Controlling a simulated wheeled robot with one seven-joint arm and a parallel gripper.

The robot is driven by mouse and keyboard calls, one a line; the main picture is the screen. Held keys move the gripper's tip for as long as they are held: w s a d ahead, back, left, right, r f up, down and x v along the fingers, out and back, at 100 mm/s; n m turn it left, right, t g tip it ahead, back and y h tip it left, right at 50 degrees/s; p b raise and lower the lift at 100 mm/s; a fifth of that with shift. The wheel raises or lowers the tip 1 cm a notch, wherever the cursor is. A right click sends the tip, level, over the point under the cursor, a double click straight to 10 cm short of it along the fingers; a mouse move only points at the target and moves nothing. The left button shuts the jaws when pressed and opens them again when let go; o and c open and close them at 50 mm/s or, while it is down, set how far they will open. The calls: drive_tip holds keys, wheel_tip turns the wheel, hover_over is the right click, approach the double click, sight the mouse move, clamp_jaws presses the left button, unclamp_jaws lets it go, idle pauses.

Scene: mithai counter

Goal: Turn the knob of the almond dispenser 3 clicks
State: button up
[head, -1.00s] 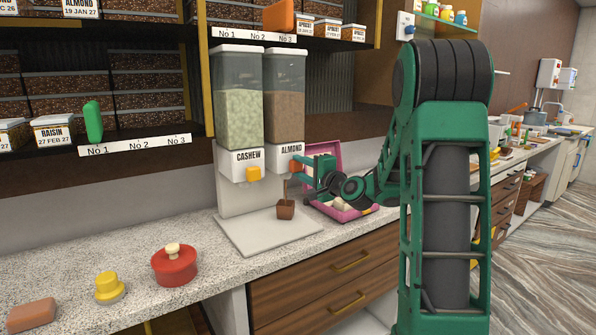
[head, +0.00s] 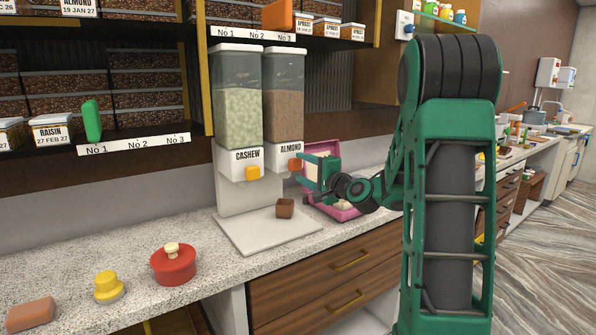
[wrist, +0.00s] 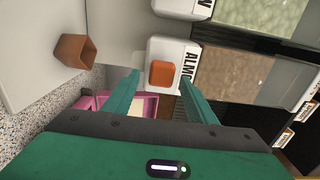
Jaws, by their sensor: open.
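The almond dispenser (head: 284,105) is the right one of two clear hoppers, partly full of brown pieces, with a white front labelled ALMOND. Its orange knob (head: 295,165) sits on that front and also shows in the wrist view (wrist: 161,74). My gripper (head: 303,168) is to the right of the knob. In the wrist view my gripper's fingers (wrist: 160,80) are open, one on each side of the knob, with gaps showing between them and it. A small brown cup (head: 285,208) stands on the white base below; it also shows in the wrist view (wrist: 75,50).
The cashew dispenser (head: 238,110) with a yellow knob (head: 253,172) stands just left. A pink box (head: 341,212) lies behind and below my gripper. A red pot (head: 174,265), a yellow item (head: 109,288) and a brown block (head: 30,313) sit on the counter at left.

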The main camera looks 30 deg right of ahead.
sight(294, 164)
drive_tip(key=s, duration=0.8)
drive_tip(key=shift+s+d, duration=0.2)
drive_tip(key=shift+s, duration=0.05)
drive_tip(key=w+n, duration=0.3)
drive_tip(key=n, duration=0.3)
drive_tip(key=w+n, duration=0.4)
drive_tip(key=n, duration=0.2)
drive_tip(key=w+a+r+n, duration=0.1)
drive_tip(key=w+n, duration=0.2)
drive_tip(key=n, duration=0.2)
drive_tip(key=shift+w+r+n, duration=0.1)
drive_tip(key=shift+w+n, duration=0.3)
drive_tip(key=c, duration=1.1)
